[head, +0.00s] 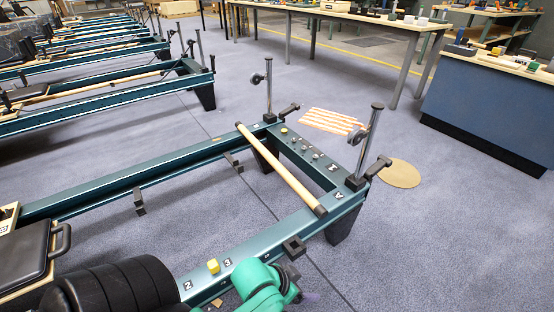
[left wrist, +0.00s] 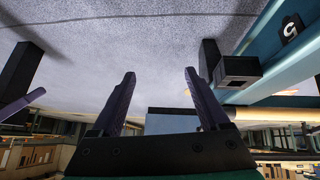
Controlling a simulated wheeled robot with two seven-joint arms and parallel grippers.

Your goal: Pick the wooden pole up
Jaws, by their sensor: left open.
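The wooden pole (head: 280,168) is a pale rod with black ends. In the head view it lies across the teal reformer frame (head: 130,187), one end on the far rail and the other on the near rail. My left gripper (head: 308,292) is low in the head view, beside the near rail, nearer to me than the pole and apart from it. In the left wrist view its two dark purple fingers (left wrist: 160,88) are spread with nothing between them.
A yellow block (head: 213,266) sits on the near rail. A black bracket (head: 294,246) juts from that rail close to my left gripper. Two upright posts (head: 368,140) stand at the frame's end. A striped mat (head: 330,121) and round disc (head: 399,173) lie on the floor beyond.

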